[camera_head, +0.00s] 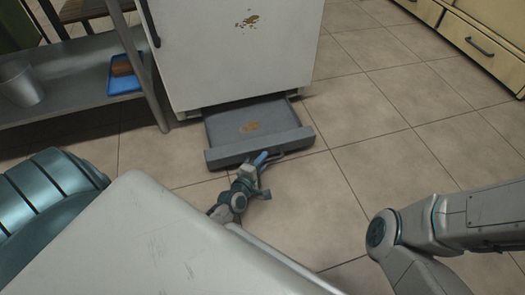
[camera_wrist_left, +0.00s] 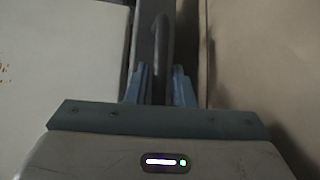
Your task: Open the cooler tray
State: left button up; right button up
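The cooler tray (camera_head: 222,126) is grey and shallow, with a brown stain inside. It stands pulled out at floor level from under the white cooler (camera_head: 240,60). My left gripper (camera_head: 261,159) is at that handle. In the left wrist view the blue fingers (camera_wrist_left: 161,75) stand close on both sides of the handle (camera_wrist_left: 161,32) and appear shut on it. The handle's lower part is hidden between the fingers. My right gripper is out of view; only part of the right arm shows.
A metal shelf (camera_head: 70,68) stands left of the cooler, holding a metal cup (camera_head: 20,84) and a blue tray (camera_head: 122,84) with a brown item. Yellow drawers (camera_head: 480,45) are at the upper right. The tiled floor (camera_head: 365,100) right of the tray is clear.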

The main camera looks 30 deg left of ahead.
pick_arm(q)
jog(key=s, duration=0.3)
jog(key=s+r, duration=0.1)
jog(key=s, duration=0.3)
jog(key=s+p, duration=0.1)
jog(key=s, duration=0.2)
jog(key=shift+s+d+r, duration=0.3)
jog(key=shift+s+d, duration=0.05)
